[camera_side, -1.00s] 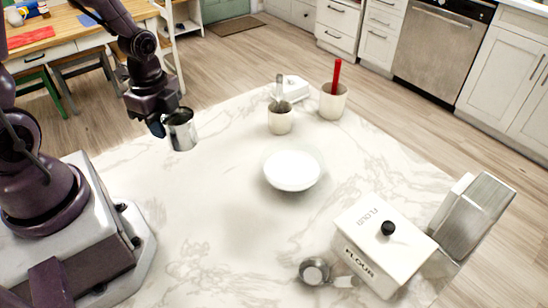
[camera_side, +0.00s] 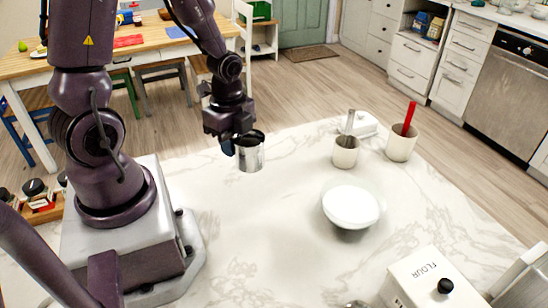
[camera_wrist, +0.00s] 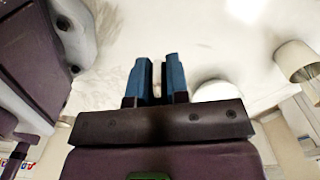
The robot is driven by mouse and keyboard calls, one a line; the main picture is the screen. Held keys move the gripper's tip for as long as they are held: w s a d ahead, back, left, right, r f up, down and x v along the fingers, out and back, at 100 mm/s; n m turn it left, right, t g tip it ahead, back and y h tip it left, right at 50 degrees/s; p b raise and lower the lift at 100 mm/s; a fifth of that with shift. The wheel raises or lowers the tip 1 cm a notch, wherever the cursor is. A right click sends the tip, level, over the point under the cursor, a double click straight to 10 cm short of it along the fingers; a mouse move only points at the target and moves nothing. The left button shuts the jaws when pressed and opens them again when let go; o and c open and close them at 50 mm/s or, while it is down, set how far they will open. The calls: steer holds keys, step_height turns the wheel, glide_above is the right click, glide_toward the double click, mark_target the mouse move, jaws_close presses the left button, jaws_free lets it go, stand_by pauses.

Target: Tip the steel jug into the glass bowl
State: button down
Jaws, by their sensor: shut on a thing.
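My gripper (camera_side: 236,146) is shut on the steel jug (camera_side: 251,156) at its left side. The jug is held upright above the marble counter, left of the bowl and apart from it. The glass bowl (camera_side: 351,208) stands on the counter in the side view; its middle looks white, and its clear rim is faint. A white rounded shape, likely the bowl (camera_wrist: 211,91), shows partly behind the gripper.
Two cream pots, one with a grey-handled tool (camera_side: 345,155) and one with a red handle (camera_side: 401,147), stand behind the bowl, with a white dish (camera_side: 366,125) near them. A white flour box (camera_side: 420,278) is at front right. Counter between jug and bowl is clear.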

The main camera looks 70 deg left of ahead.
steer(key=shift+w+d+f+m, duration=1.25)
steer(key=shift+w+m, duration=0.25)
steer(key=shift+w, duration=2.75)
steer(key=shift+w+d+f+m, duration=1.05)
steer(key=shift+w+d+m, duration=0.35)
steer(key=shift+w, duration=2.8)
steer(key=w+d+r+g+y, duration=0.1)
steer(key=d+r+g+y, duration=0.1)
steer(key=g+y, duration=0.3)
steer(key=w+d+r+g+y, duration=0.1)
steer(key=g+y, duration=0.4)
steer(key=y, duration=0.7)
steer(key=shift+w+d+r+g, duration=0.3)
steer(key=shift+d+r, duration=0.2)
steer(key=shift+r, duration=0.25)
